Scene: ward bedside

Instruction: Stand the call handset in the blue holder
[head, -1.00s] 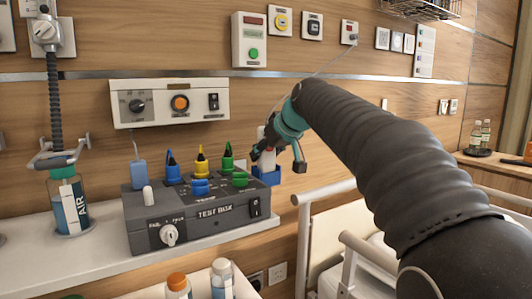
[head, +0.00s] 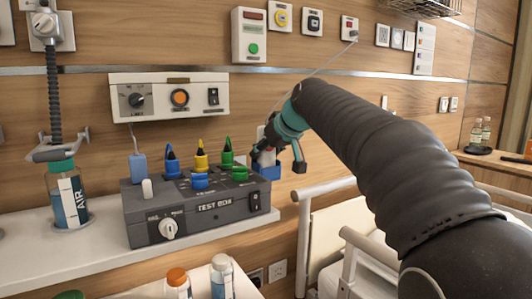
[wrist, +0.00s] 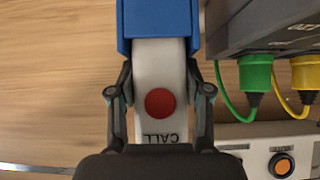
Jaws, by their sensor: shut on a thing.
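The call handset (wrist: 160,125) is white with a red button and the word CALL. A thin cord rises from it to the wall in the head view. My gripper (wrist: 159,76) has one finger on each side of the handset and is shut on it. The blue holder (wrist: 160,18) covers the handset's lower end, which appears to be inside it; how deep is hidden. In the head view, the holder (head: 267,168) sits at the shelf's right end, with my gripper (head: 277,155) just above it, partly hiding the handset.
The grey test box (head: 205,208) with blue, yellow and green plugs stands close left of the holder. A bed rail (head: 325,187) is to the right. The wall unit with an orange knob (head: 180,97) hangs above the shelf. Bottles (head: 222,275) stand in front.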

